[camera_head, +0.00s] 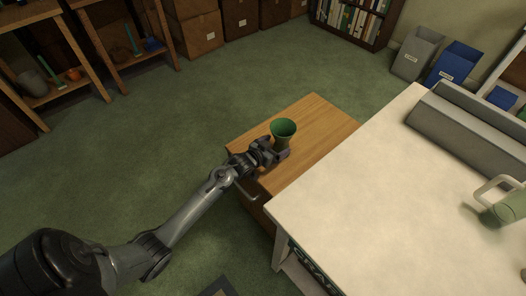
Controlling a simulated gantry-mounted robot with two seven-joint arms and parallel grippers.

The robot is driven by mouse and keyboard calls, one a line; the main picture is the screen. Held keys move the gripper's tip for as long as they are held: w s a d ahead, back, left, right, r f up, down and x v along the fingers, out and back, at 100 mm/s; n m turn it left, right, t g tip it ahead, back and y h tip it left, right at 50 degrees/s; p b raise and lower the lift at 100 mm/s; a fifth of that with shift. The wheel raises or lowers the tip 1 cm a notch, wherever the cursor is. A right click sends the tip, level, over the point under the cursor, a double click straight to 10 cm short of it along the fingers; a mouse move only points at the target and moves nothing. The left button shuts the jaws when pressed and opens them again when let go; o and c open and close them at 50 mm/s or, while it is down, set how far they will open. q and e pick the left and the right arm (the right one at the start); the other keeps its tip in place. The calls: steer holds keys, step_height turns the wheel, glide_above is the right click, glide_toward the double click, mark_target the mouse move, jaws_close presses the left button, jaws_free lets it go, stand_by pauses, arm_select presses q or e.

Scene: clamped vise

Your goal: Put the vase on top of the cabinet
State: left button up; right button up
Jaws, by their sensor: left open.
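A green vase (283,130) with a flared rim stands upright at the wooden cabinet top (322,117). Its base is partly hidden by my gripper. My left gripper (280,151) is at the vase's lower body, with its jaws open beside or around it. I cannot tell whether a finger touches the vase. The wooden cabinet stands on the green carpet, against the left side of the white table. My right gripper is not in view.
The white table (370,190) fills the right side, with a grey vise-like block (470,130) and a pale green mug (505,203) on it. Shelves (130,45), boxes (197,32), a bookcase (350,18) and bins (416,52) line the back. Open carpet lies left of the cabinet.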

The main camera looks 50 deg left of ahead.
arm_select(q)
steer(key=s+d+r+m+g, duration=0.1)
steer(key=s+d+g, duration=0.2)
steer(key=s+d, duration=0.3)
steer(key=s+d+r+m+g+p, duration=0.1)
steer(key=s+d+g, duration=0.3)
steer(key=s, duration=1.2)
steer(key=s+d+r+g+h+p, duration=0.1)
steer(key=s+d+r+g, duration=0.1)
steer(key=s+d, duration=0.7)
steer(key=s+g, duration=0.1)
steer(key=s, duration=0.2)
steer(key=shift+r+m, duration=0.15)
steer(key=shift+m, duration=0.25)
steer(key=shift+d, duration=0.1)
step_height(320, 180, up, 36)
steer(key=p, duration=3.5)
steer(key=shift+f, duration=0.25)
